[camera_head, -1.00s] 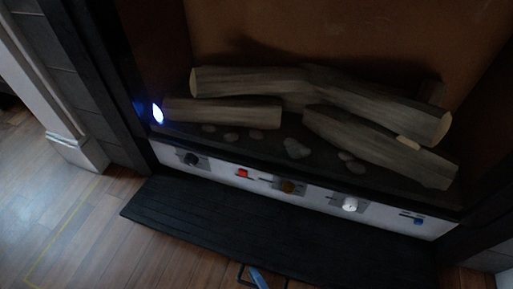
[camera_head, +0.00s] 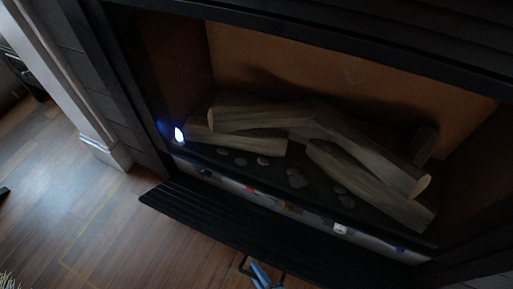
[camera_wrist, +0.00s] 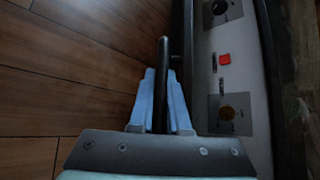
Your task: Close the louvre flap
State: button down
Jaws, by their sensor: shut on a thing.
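The louvre flap (camera_head: 225,225) is the black slatted panel along the bottom of the fireplace in the head view. It stands open, tilted out from the control strip (camera_head: 315,218), whose knobs show above it. A thin black handle (camera_head: 243,265) juts from its front edge. My gripper (camera_head: 262,275), with blue fingers, is at this handle, at the bottom edge of the head view. In the wrist view, my gripper (camera_wrist: 163,75) is shut on the dark handle bar (camera_wrist: 162,52), one finger on each side. The flap shows there only as a narrow dark band.
The fireplace holds logs (camera_head: 350,155), several stones and a bluish-white light (camera_head: 179,135). The control strip carries several knobs and a red switch (camera_wrist: 224,59). A white pillar base (camera_head: 105,150) stands at the left. The wooden floor (camera_head: 110,215) is clear in front.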

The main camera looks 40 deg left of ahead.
aim_at(266, 249)
jog(key=w+r+g+p, duration=0.1)
jog(key=w+r+p, duration=0.1)
jog(key=w+a+r+m+g+h+p, duration=0.1)
jog(key=w+r+p, duration=0.1)
jog(key=r, duration=0.1)
jog(key=w+r+m+g+h+p, duration=0.1)
jog(key=w+r+g+p, duration=0.1)
jog(key=r+p, duration=0.1)
jog(key=shift+w+a+r, duration=0.25)
jog(key=shift+w+a, duration=0.1)
jog(key=shift+a, duration=0.05)
jog(key=w+a+r+b, duration=0.2)
jog(key=w+r, duration=0.1)
jog(key=w, duration=0.5)
jog(key=shift+w+a+r, duration=0.25)
jog(key=shift+w, duration=0.15)
jog(key=shift+a, duration=0.1)
jog(key=c, duration=1.2)
grip_release()
jog(key=shift+o, duration=0.2)
jog(key=w+p+v, duration=0.1)
jog(key=p+v, duration=0.4)
jog(key=v, duration=0.9)
jog(key=shift+d+g, duration=0.3)
jog(key=shift+g, duration=0.1)
